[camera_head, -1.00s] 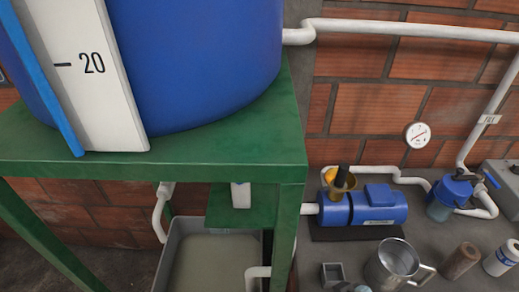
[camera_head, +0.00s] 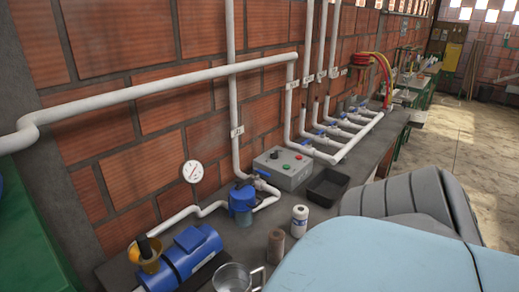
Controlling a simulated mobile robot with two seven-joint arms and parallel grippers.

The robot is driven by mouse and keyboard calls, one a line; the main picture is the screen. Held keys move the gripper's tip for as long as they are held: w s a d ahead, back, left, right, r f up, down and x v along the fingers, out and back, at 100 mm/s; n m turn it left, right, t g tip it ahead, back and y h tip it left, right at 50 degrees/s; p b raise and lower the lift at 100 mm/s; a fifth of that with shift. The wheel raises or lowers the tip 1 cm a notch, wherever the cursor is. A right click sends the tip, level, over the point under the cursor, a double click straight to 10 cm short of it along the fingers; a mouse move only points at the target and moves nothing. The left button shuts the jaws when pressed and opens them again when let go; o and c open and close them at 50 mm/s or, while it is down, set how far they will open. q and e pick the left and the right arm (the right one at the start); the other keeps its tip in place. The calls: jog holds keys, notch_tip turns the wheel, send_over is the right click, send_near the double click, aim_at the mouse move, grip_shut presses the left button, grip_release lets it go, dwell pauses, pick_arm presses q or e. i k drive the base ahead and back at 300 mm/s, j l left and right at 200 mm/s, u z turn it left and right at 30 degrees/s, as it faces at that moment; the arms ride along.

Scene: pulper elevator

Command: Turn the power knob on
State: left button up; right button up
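A grey control box (camera_head: 268,174) sits on the bench against the brick wall, near the middle of the view. On its top face are a small dark knob (camera_head: 274,155), a green button (camera_head: 285,167) and a red button (camera_head: 298,157). The knob is too small to tell which way it points. Neither of my grippers is in view. A large grey and pale blue part, which looks like my own arm, fills the lower right and hides part of the bench.
A black tray (camera_head: 328,187) is right of the box. In front stand a white bottle (camera_head: 299,221), a brown cylinder (camera_head: 275,246) and a metal jug (camera_head: 232,278). A blue filter (camera_head: 241,203), blue pump (camera_head: 190,255), gauge (camera_head: 192,172) and white pipes (camera_head: 150,90) are to the left.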

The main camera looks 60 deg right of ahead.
aim_at(274, 155)
jog(key=k+l+z, duration=0.15)
jog(key=k+l, duration=0.3)
jog(key=k+z, duration=0.15)
jog(key=z, duration=1.65)
jog(key=i+l+u, duration=0.1)
jog(key=u, duration=0.35)
jog(key=l+u, duration=0.25)
jog(key=u, duration=0.15)
jog(key=l+u, duration=0.2)
jog(key=u, duration=0.25)
jog(key=l+u, duration=0.25)
jog(key=l, duration=0.25)
jog(key=k+l+u, duration=0.1)
jog(key=l+u, duration=0.15)
jog(key=l, duration=0.25)
jog(key=k+l, duration=0.1)
jog(key=l, duration=0.65)
jog(key=k+l+u, duration=0.1)
jog(key=l, duration=0.3)
jog(key=k+l, duration=0.15)
jog(key=l, duration=0.25)
jog(key=k+l, duration=0.1)
jog(key=l, duration=0.25)
jog(key=u, duration=0.05)
